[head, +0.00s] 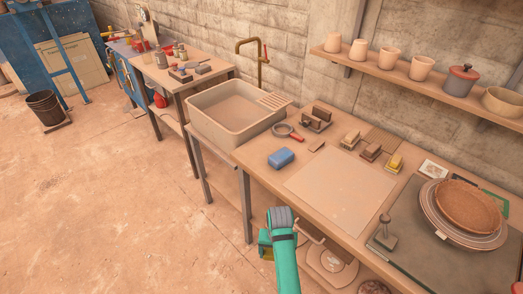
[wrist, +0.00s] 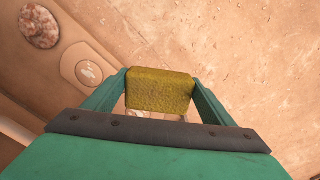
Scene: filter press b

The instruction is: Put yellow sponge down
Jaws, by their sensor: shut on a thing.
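My gripper (wrist: 160,84) is shut on the yellow sponge (wrist: 160,92), a dull yellow block held between its two green fingers in the wrist view. In the head view my green arm reaches up from the bottom, and my gripper (head: 265,246) hangs in front of the workbench (head: 262,181), low beside its front edge. The sponge is mostly hidden there. Reddish floor lies behind the sponge in the wrist view.
A blue sponge (head: 281,158) lies on the bench near the sink (head: 238,114). A pale board (head: 340,187) lies bare mid-bench. Several small blocks and a red-handled round tool (head: 288,132) sit behind. A plate stack with a brown disc (head: 467,205) stands right.

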